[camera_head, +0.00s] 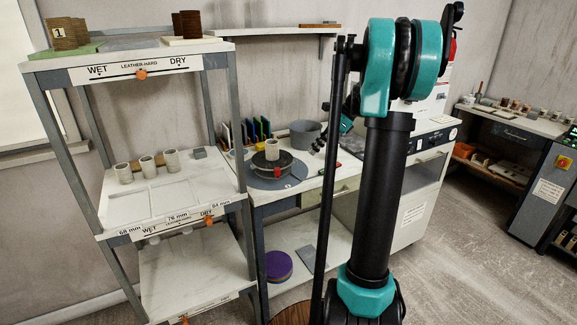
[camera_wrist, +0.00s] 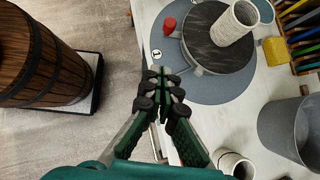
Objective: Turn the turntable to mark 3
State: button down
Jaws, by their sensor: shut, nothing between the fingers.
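The turntable (camera_head: 288,166) is a dark round disc on the workbench, with a pale ribbed cup (camera_head: 272,150) standing on it. In the wrist view the turntable (camera_wrist: 208,57) is at the upper right, with the cup (camera_wrist: 234,24) on it. A red knob (camera_wrist: 169,26) sits at its left edge and shows at the front in the head view (camera_head: 277,172). A blue-grey round base (camera_wrist: 200,88) lies under it, with a white mark label (camera_wrist: 156,54) whose number I cannot read surely. My gripper (camera_wrist: 163,76) is shut and empty, beside the base and apart from the knob.
A grey bucket (camera_wrist: 295,128) and a small pot (camera_wrist: 235,165) stand on the bench, right of my gripper in the wrist view. A rack of coloured tools (camera_head: 247,132) is behind the turntable. A shelf unit (camera_head: 150,210) stands left, and a wooden barrel (camera_wrist: 35,55) is beyond the bench edge.

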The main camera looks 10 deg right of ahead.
jog(key=shift+m+y, duration=0.3)
jog(key=shift+y, duration=0.2)
jog(key=x, duration=0.7)
jog(key=shift+w+f, duration=0.3)
jog(key=shift+f, duration=0.25)
jog(key=a, duration=0.3)
jog(key=shift+w+a+f, duration=0.1)
jog(key=shift+w+f, duration=0.05)
jog(key=shift+f, duration=0.1)
jog(key=shift+w+a, duration=0.1)
jog(key=shift+a, duration=0.45)
